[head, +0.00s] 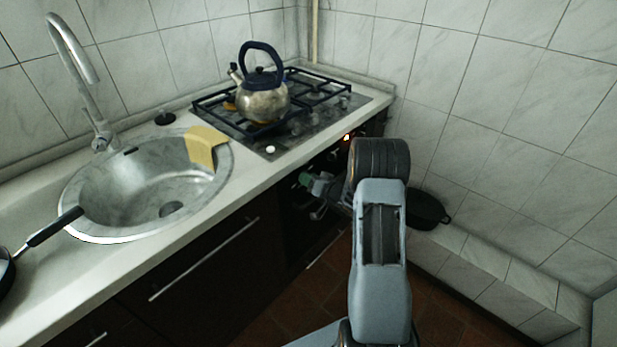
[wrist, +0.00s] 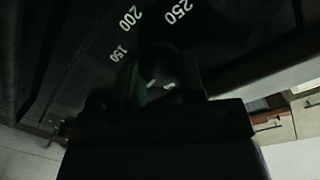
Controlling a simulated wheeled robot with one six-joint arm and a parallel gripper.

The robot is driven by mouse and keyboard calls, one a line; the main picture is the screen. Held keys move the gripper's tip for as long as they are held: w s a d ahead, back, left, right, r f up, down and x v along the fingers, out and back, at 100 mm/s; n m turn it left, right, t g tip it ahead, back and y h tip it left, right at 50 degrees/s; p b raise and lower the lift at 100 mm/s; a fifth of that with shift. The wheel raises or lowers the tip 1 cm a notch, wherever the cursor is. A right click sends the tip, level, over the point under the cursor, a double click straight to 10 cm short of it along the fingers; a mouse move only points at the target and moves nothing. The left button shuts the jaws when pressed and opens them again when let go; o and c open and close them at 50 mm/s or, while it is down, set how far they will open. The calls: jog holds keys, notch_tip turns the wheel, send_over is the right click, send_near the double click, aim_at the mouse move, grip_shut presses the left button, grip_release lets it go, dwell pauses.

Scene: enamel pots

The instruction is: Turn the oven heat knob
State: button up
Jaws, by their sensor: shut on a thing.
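The dark oven heat knob (wrist: 162,68) shows dimly in the wrist view, with small pale marks on it. White numbers 150, 200 and 250 curve around it on the black oven panel (wrist: 85,60). My gripper (wrist: 163,82) has its dark fingers on both sides of the knob and is shut on it. In the head view my gripper (head: 308,182) is at the dark oven front (head: 298,228), below the hob edge. The knob cannot be made out there. The wrist view is too dark to read the knob's exact angle.
A kettle (head: 263,101) stands on the gas hob (head: 330,101) above the oven. The sink (head: 100,205) with a yellow cloth (head: 202,147) is to the left. A black pot (head: 427,209) sits on a low tiled ledge at right, behind my arm.

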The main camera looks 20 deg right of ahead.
jog(key=shift+m, duration=0.4)
jog(key=shift+f, duration=0.1)
jog(key=o, duration=0.9)
jog(key=shift+p+v, duration=0.45)
jog(key=shift+v, duration=6.5)
